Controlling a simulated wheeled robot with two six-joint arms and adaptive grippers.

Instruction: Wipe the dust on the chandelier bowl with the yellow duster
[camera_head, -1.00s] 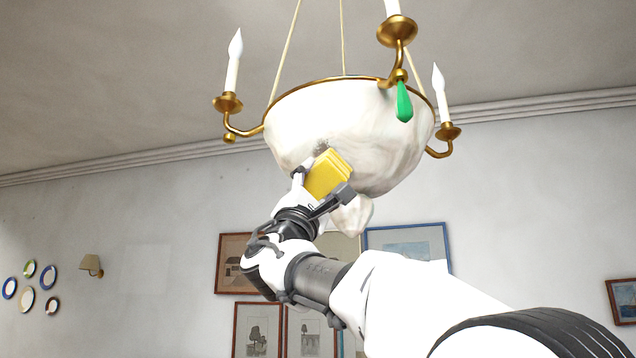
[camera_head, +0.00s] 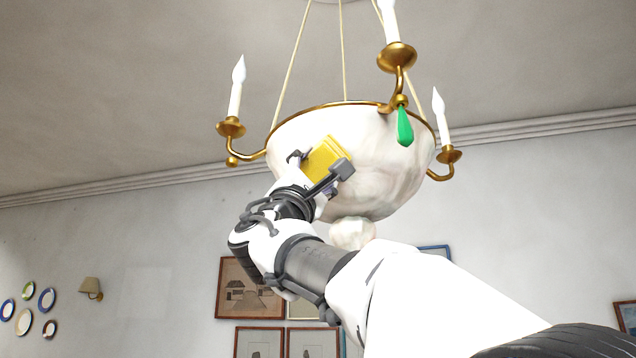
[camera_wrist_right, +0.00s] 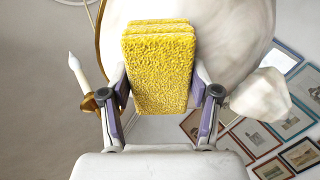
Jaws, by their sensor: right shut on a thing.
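The chandelier bowl (camera_head: 385,165) is white, marbled and gold-rimmed, and hangs at the upper middle of the head view. It also fills the upper part of the right wrist view (camera_wrist_right: 228,55). The yellow duster (camera_head: 327,158) is in front of the bowl's lower left side. My right gripper (camera_head: 322,170) is shut on it; the wrist view shows the duster (camera_wrist_right: 160,70) between the two fingers. The duster overlaps the bowl in both views; I cannot tell whether they touch. No grey dust patch shows on the visible bowl; the duster hides part of it. My left gripper is not in view.
Gold candle arms stick out around the bowl, one at the left (camera_head: 231,128) and one at the right (camera_head: 449,155). A green pendant (camera_head: 404,127) hangs in front of the bowl. A round finial (camera_head: 352,233) is below. Framed pictures (camera_head: 250,290) hang on the wall behind.

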